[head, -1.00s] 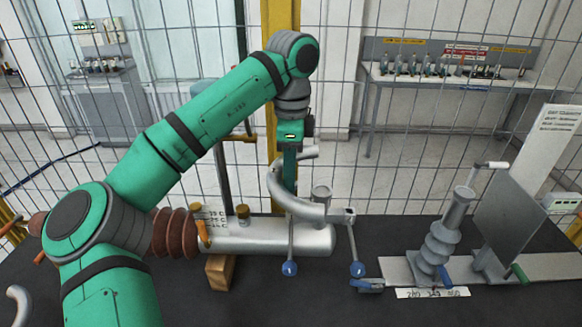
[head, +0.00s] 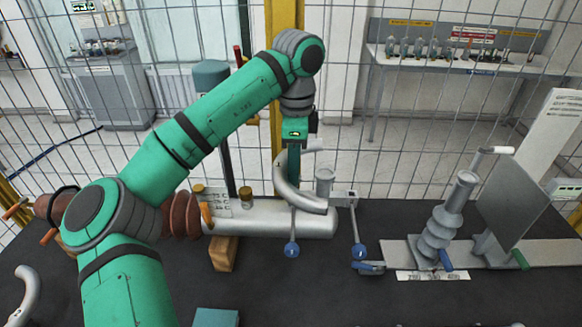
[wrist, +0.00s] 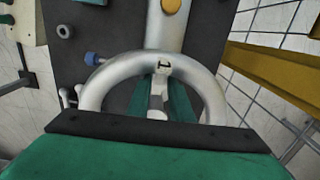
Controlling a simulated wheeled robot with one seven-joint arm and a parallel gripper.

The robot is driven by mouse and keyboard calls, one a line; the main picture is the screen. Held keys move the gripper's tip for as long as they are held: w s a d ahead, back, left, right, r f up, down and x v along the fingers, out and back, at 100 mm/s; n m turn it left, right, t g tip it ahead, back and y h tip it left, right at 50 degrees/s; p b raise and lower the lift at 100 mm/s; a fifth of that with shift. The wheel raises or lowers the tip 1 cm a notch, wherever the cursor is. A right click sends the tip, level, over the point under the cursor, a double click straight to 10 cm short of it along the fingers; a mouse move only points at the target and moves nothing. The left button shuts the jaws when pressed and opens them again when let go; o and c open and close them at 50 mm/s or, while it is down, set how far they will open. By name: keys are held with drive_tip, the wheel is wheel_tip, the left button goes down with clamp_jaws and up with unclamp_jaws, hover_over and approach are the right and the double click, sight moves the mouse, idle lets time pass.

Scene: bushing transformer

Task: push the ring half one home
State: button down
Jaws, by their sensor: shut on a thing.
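Ring half one (head: 297,198) is a silver curved tube piece. In the head view it arches by the right end of a horizontal silver cylinder (head: 270,216). In the wrist view the ring half (wrist: 98,82) bears a "1" at the top of its arch and lies against the cylinder (wrist: 165,32). My gripper (head: 293,172) points down with its green fingers shut on the ring half's pale stem, seen between the fingers (wrist: 158,103) in the wrist view. Whether the ring half is fully seated cannot be told; its ends are partly hidden by my gripper's dark bar.
A wooden block (head: 224,254) supports the cylinder. A ribbed grey bushing (head: 441,227) and an upright plate (head: 512,207) stand at right. A wire fence (head: 400,150) is behind. The dark front tabletop (head: 330,295) is mostly clear.

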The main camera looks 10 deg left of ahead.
drive_tip(key=shift+a, duration=0.4)
drive_tip(key=shift+d, duration=0.25)
idle(0.9)
drive_tip(key=shift+s+a, duration=0.1)
drive_tip(key=shift+a, duration=0.05)
drive_tip(key=shift+d, duration=0.2)
drive_tip(key=shift+a+f, duration=0.1)
drive_tip(key=shift+f, duration=0.3)
drive_tip(key=shift+f, duration=0.75)
drive_tip(key=shift+a+f, duration=0.1)
drive_tip(key=shift+f, duration=0.05)
